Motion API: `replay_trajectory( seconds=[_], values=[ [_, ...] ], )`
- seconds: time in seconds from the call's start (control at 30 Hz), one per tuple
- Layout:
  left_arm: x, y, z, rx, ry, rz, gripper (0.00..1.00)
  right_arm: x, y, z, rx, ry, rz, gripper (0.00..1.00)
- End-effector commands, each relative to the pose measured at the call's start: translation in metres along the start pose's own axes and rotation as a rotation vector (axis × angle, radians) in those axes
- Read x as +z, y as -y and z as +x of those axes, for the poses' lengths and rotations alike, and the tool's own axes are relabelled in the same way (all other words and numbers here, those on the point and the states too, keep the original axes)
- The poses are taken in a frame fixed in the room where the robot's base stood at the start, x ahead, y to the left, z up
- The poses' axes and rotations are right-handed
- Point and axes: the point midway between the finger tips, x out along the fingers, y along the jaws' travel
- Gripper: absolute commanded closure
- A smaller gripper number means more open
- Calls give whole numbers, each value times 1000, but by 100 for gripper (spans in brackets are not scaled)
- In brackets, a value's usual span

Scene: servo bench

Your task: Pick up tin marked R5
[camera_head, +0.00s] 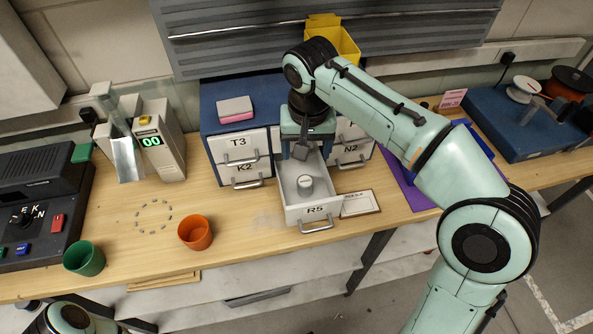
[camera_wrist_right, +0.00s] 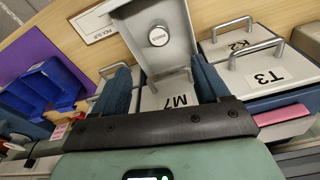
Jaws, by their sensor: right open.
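A drawer marked R5 (camera_head: 314,210) stands pulled out from the blue cabinet. One small grey tin with a pale lid (camera_head: 305,185) stands upright inside it; no mark on the tin itself is legible. The tin also shows in the right wrist view (camera_wrist_right: 158,36), beyond the fingertips. My right gripper (camera_head: 305,153) is open and empty, pointing down over the back of the drawer, behind and above the tin. In the right wrist view its two blue fingers (camera_wrist_right: 160,68) are spread, with the M7 drawer front between them. My left gripper is out of view.
Closed drawers T3 (camera_head: 239,143), K2 (camera_head: 242,169) and N2 (camera_head: 350,151) flank the open one. An orange cup (camera_head: 195,232), a green cup (camera_head: 84,259) and a ring of small pieces lie left. A framed card (camera_head: 359,203) lies right of the drawer.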

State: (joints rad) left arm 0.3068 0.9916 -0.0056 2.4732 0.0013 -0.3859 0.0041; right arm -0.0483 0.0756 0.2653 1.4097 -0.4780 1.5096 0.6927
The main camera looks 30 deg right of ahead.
Motion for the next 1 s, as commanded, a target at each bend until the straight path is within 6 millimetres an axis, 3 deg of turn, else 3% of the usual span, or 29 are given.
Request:
replay_trajectory(
  seconds=[0.3,0.57,0.83,1.0],
  values=[
    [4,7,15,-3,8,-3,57,1,-1,61,3,5,0,25],
    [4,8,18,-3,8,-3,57,0,0,82,1,3,0,25],
    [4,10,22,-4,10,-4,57,-3,-1,120,3,5,0,25],
    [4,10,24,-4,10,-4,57,-3,0,131,1,3,0,25]
  ],
)
